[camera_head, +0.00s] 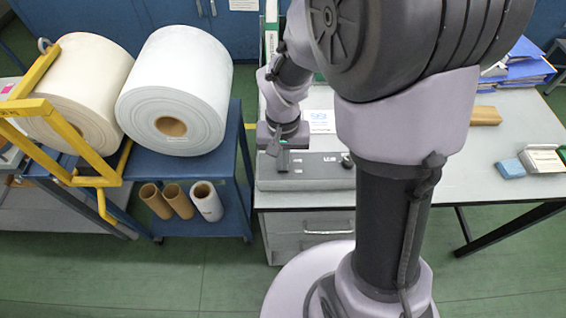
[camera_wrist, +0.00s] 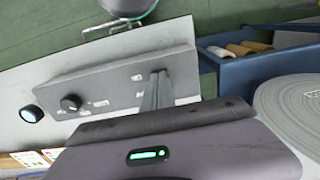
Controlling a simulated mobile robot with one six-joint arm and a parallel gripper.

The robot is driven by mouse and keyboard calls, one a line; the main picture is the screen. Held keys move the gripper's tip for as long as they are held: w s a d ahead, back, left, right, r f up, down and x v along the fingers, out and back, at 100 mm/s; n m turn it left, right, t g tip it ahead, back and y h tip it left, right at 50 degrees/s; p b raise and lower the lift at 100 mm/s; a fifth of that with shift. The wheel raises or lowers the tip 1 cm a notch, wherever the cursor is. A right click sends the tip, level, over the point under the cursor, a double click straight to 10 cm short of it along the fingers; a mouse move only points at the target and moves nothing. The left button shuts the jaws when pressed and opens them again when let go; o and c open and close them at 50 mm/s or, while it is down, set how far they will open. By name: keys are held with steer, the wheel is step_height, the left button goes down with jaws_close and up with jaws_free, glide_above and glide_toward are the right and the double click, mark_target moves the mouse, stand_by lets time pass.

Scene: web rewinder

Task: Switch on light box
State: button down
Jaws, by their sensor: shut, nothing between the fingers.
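The light box (camera_head: 318,178) is a long, low grey box near the front left of the worktable. In the wrist view it is a grey slab (camera_wrist: 108,85) with small white labels and a black knob (camera_wrist: 70,103). The knob also shows in the head view (camera_head: 347,159) at the box's right end. My gripper (camera_head: 283,163) points down over the box's left part, fingers together and empty. In the wrist view the gripper fingertips (camera_wrist: 159,75) are at the box's end away from the knob. The fingers hide part of its top, and I cannot tell whether they touch it.
A blue cart (camera_head: 228,150) with large white rolls (camera_head: 172,95) and a yellow lifting frame (camera_head: 50,108) stands close on the left. A black-rimmed round item (camera_wrist: 31,113) lies beside the box. A blue block (camera_head: 510,168) is at the right. My arm covers the table's middle.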

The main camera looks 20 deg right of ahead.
steer(key=shift+f, duration=0.3)
steer(key=shift+r, duration=0.1)
step_height(320, 180, up, 7)
steer(key=p, duration=0.5)
steer(key=shift+p, duration=0.35)
steer(key=s+a+r+t+y+b, duration=0.1)
steer(key=s+a+r+t+b, duration=0.1)
steer(key=s+r, duration=0.4)
steer(key=s+a+r+t+y+b, duration=0.1)
steer(key=s+a+r+t+b, duration=0.1)
steer(key=s+r, duration=0.4)
steer(key=shift+s+r+m+t+b, duration=0.4)
steer(key=shift+r+t+b, duration=0.15)
steer(key=shift+t, duration=0.35)
